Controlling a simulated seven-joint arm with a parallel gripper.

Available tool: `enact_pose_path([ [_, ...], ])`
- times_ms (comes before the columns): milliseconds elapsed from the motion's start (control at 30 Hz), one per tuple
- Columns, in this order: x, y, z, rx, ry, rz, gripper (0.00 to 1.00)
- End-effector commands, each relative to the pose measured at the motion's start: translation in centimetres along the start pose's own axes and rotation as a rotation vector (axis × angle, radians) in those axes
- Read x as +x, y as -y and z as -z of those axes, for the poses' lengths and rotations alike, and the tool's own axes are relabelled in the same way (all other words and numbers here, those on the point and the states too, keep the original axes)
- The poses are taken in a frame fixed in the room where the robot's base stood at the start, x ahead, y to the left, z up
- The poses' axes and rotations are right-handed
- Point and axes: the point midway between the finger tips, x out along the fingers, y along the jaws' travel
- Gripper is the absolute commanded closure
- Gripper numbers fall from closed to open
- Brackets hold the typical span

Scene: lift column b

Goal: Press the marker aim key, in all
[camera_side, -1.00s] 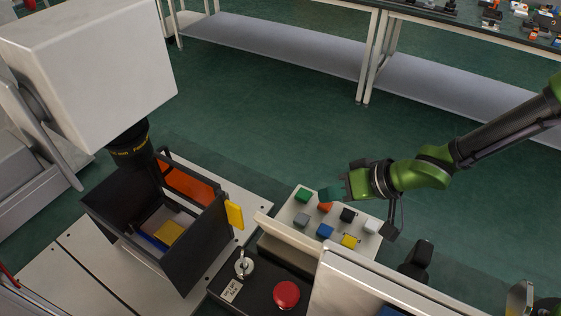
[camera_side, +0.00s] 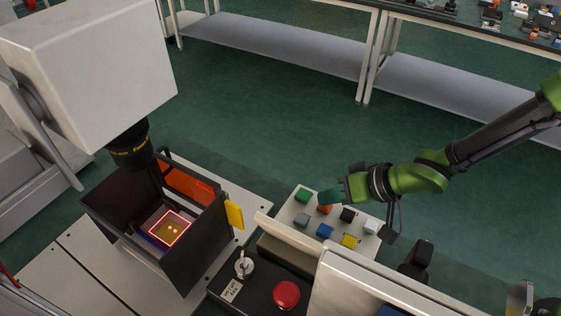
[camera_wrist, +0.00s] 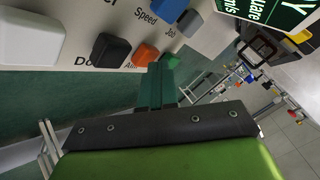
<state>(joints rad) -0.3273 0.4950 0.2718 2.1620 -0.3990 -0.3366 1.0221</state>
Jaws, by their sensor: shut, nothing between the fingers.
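The key panel (camera_side: 289,215) carries several coloured keys. The orange key (camera_side: 324,209) sits in its back row, between the green key (camera_side: 303,195) and the black key (camera_side: 348,214). In the wrist view the orange key (camera_wrist: 145,54) has a partly hidden label that seems to read "Aim". My gripper (camera_side: 328,199) is shut and empty, its dark green fingertips at the orange key and partly covering it. The fingertips (camera_wrist: 156,72) meet the key's edge in the wrist view; I cannot tell how far it is pressed. A glowing red square (camera_side: 171,229) outlines the yellow piece inside the dark box.
The dark open box (camera_side: 195,258) stands left under the marker head (camera_side: 130,145). A red button (camera_side: 286,294) and key switch (camera_side: 244,267) lie in front of the panel. Grey, blue (camera_side: 325,231), yellow and white keys are close by.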

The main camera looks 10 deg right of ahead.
Motion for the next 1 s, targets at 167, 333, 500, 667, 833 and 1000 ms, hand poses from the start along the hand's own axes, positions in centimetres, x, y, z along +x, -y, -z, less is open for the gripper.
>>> enact_pose_path([
  [167, -0.1, 0.0, 0.0, 0.001, 0.001, -0.001, 1.0],
  [333, -0.6, 0.3, 0.4, 0.002, -0.001, 0.0, 1.0],
  [500, -1.2, 0.8, 0.8, 0.001, -0.001, 0.0, 1.0],
  [667, -1.3, 0.9, 0.9, 0.0, 0.001, -0.001, 1.0],
  [833, -1.3, 0.9, 0.9, 0.0, 0.0, 0.0, 1.0],
  [1000, -2.1, 1.4, 1.6, 0.004, -0.002, 0.001, 1.0],
])
